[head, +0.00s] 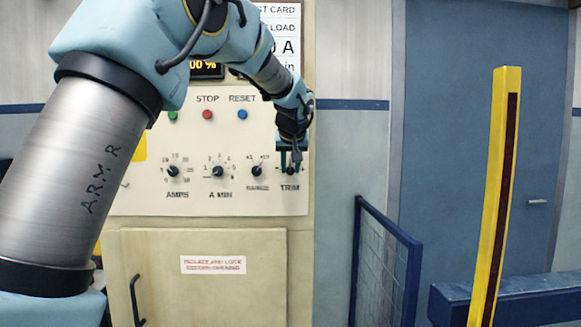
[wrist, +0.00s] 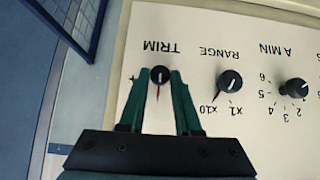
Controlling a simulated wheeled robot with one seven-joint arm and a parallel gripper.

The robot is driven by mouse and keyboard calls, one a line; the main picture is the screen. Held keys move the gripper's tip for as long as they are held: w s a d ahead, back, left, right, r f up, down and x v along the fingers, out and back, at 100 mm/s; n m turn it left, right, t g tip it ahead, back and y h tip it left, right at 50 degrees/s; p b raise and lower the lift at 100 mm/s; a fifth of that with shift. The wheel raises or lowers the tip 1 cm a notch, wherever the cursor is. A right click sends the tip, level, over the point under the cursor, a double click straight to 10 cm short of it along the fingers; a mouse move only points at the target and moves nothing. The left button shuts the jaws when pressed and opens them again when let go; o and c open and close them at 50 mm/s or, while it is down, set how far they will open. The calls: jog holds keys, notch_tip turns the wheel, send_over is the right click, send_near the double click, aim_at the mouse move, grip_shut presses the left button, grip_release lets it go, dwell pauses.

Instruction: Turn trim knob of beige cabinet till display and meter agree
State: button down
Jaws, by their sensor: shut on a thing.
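The beige cabinet (head: 205,270) stands in the middle of the head view, with a white control panel on its upper part. In the head view my gripper (head: 290,165) is at the panel's right end. A display (head: 207,68) reads a figure ending in "00 %", partly hidden by my arm. The meter cannot be made out.
Other knobs are AMPS (head: 173,171), A MIN (head: 218,171) and RANGE (wrist: 229,80), close beside the trim knob. Green, red and blue buttons (head: 207,115) sit above. A blue mesh barrier (head: 385,265) and a yellow post (head: 500,190) stand to the right.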

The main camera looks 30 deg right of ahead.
jog(key=shift+d, duration=0.1)
dwell(0.3)
jog(key=shift+s+d+f+m+t+y+b, duration=0.15)
jog(key=shift+m+t+y+b, duration=0.15)
jog(key=shift+y+b, duration=0.3)
jog(key=shift+d+m+t+y+b, duration=0.25)
jog(key=shift+m+t+y+b, duration=0.45)
jog(key=shift+y, duration=0.4)
jog(key=shift+s+d+f+m+t+y+b, duration=0.1)
jog(key=shift+m+t+y+b, duration=0.25)
jog(key=shift+m+y+b, duration=0.15)
jog(key=shift+s+d+f+m+t+y+b, duration=0.1)
jog(key=shift+m+t+y+b, duration=0.25)
jog(key=shift+y, duration=0.25)
jog(key=shift+m+t+y+b, duration=0.75)
jog(key=shift+t+y+b, duration=0.05)
jog(key=shift+y, duration=0.1)
jog(key=c, duration=0.6)
grip_release()
